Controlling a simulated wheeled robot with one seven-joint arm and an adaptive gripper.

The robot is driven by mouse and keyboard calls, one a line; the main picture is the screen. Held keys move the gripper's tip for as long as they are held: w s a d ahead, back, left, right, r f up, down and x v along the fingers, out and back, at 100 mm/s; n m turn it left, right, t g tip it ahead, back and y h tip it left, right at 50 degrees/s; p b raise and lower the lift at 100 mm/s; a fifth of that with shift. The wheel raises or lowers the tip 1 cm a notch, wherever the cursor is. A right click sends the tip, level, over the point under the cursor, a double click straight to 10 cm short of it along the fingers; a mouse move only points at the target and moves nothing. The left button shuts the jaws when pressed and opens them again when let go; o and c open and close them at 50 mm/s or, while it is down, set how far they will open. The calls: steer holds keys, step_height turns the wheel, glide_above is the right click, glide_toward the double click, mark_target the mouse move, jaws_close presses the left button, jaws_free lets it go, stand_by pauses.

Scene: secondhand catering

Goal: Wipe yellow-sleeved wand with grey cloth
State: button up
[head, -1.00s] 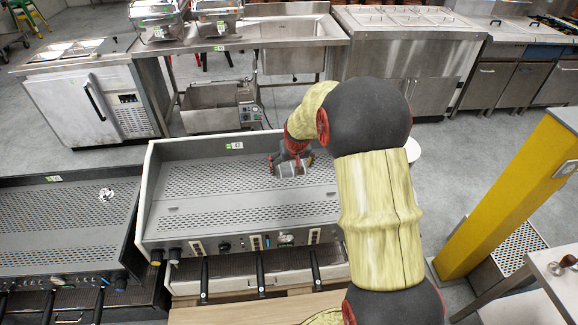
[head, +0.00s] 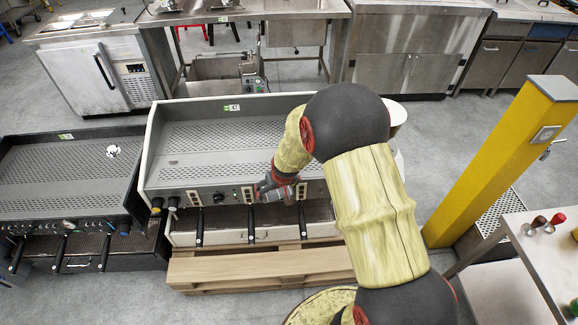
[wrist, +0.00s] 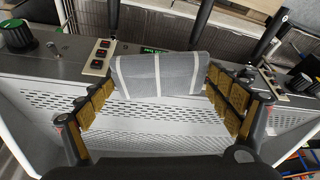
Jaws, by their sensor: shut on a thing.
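My gripper (head: 279,186) is shut on the grey cloth, a folded pad with white stripes. In the wrist view the cloth (wrist: 160,75) spans between the fingertips. In the head view the gripper is over the front control panel of the white-sided coffee machine (head: 152,150), right of its middle. A small yellow part (head: 157,204), likely the yellow sleeve of the wand, shows at the left end of that machine's front. It is well to the left of my gripper and apart from it. The wand's lower part cannot be made out. The yellow part is not clear in the wrist view.
Black handles (head: 252,220) stick out along the machine's front, above a wooden pallet (head: 250,268). A dark second machine (head: 60,175) stands close on the left. A yellow post (head: 505,155) and a table (head: 530,240) stand at the right. Open floor lies in front.

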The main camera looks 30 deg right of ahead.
steer(key=s+a+f+n, duration=0.2)
steer(key=s+a+f, duration=0.4)
steer(key=a+f, duration=0.4)
steer(key=shift+a+f+y, duration=0.3)
steer(key=shift+a+f, duration=0.05)
steer(key=shift+f, duration=0.4)
steer(key=shift+s, duration=0.1)
steer(key=shift+a, duration=0.2)
